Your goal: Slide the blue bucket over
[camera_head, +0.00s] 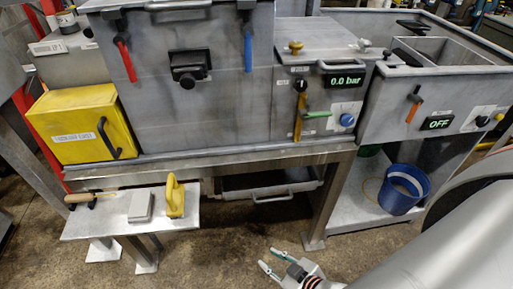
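The blue bucket (398,201) stands upright on the low metal shelf (352,212) under the right-hand unit. My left gripper is not in view.
A table leg (328,205) stands left of the shelf. A drawer with a handle (272,187) is under the main bench. A small side table (105,222) holds a yellow tool (174,197) and a grey block (141,206). The floor (225,250) around my gripper is clear.

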